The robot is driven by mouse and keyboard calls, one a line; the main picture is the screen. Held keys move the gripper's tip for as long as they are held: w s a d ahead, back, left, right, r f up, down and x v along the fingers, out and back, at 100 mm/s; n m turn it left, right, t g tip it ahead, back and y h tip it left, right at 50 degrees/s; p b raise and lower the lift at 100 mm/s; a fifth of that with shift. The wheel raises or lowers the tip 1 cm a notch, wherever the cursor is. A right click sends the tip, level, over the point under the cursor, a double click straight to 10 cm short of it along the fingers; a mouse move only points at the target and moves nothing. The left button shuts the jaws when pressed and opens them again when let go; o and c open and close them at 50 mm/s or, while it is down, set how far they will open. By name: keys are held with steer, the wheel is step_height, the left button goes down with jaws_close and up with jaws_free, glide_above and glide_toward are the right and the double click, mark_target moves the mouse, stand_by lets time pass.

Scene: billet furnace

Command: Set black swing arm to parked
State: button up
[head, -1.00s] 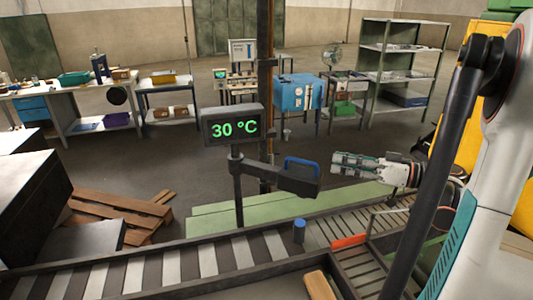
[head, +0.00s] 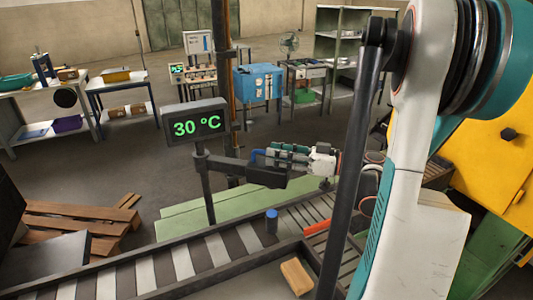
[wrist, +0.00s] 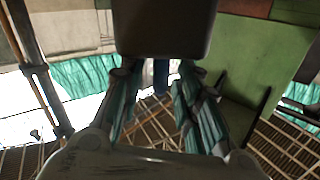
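The black swing arm (head: 228,167) reaches right from a post under a display reading 30 °C (head: 195,123), ending in a dark block (head: 266,177). A blue handle (head: 257,155) stands on that block, partly hidden by my fingers. My gripper (head: 272,154) is at the handle, coming from the right. In the wrist view the dark block (wrist: 165,28) fills the top centre, and a strip of the blue handle (wrist: 160,76) shows between my teal fingers (wrist: 158,92). The fingers are apart, with a gap around the handle; contact cannot be told.
A green plate (head: 180,220) lies behind the conveyor. Pallet boards (head: 75,220) are at left, a yellow cabinet (head: 490,160) at right.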

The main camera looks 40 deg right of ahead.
mark_target(247, 163)
steer(key=shift+x, duration=1.75)
jaws_close()
